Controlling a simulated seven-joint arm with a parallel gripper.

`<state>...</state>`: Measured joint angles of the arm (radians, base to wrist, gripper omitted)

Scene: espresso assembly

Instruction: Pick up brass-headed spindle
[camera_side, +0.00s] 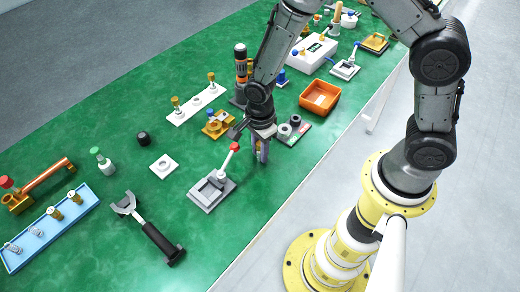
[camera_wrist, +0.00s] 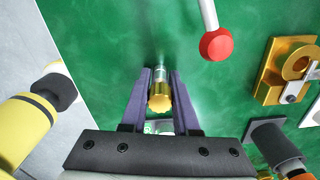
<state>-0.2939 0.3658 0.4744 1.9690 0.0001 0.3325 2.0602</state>
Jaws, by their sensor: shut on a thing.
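The brass-headed spindle shows in the wrist view, with its ribbed brass head (camera_wrist: 160,98) towards me and a pale shaft beyond it. My gripper (camera_wrist: 160,92) is shut on it, with one dark finger on each side of the brass head. In the side view my gripper (camera_side: 262,150) points down close to the green table, just right of the grey press with a red-knobbed lever (camera_side: 214,186). The spindle is mostly hidden there by the fingers. I cannot tell whether its lower end touches the table.
The red lever knob (camera_wrist: 216,44) is close by in the wrist view. A brass fixture (camera_wrist: 285,72) stands to the right. A plate with grey rings (camera_side: 292,130) and an orange tray (camera_side: 320,97) lie beyond my gripper. Green table is clear towards the front edge.

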